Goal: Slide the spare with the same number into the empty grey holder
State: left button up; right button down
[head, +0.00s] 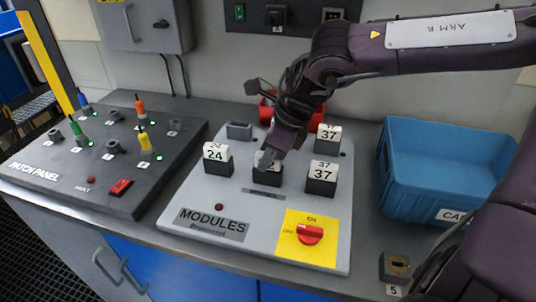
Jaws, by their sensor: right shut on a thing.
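The grey panel marked MODULES (178,205) carries several white-topped dark modules. One module (218,160) reads 24 at the left. Two modules read 37, one at the back right (328,137) and one at the front right (322,178). My right gripper (268,158) comes down from above and is shut on the middle module (268,178); its fingers cover part of the number, and only a 2 shows clearly. A low grey holder (239,130) at the back left of the panel looks empty. My left gripper is not in view.
A yellow plate with a red switch (309,235) is at the panel's front right. A red bin (266,112) stands behind my right arm. A blue bin (440,165) stands right. The patch panel (60,185) with coloured plugs lies left.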

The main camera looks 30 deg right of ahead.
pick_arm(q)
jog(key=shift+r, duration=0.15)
pick_arm(e)
jog(key=shift+r, duration=0.2)
pick_arm(q)
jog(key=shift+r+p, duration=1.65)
jog(key=shift+p, duration=0.1)
pick_arm(e)
jog(key=shift+r, duration=2.4)
jog(key=shift+r+p, duration=1.4)
jog(key=shift+r, duration=0.65)
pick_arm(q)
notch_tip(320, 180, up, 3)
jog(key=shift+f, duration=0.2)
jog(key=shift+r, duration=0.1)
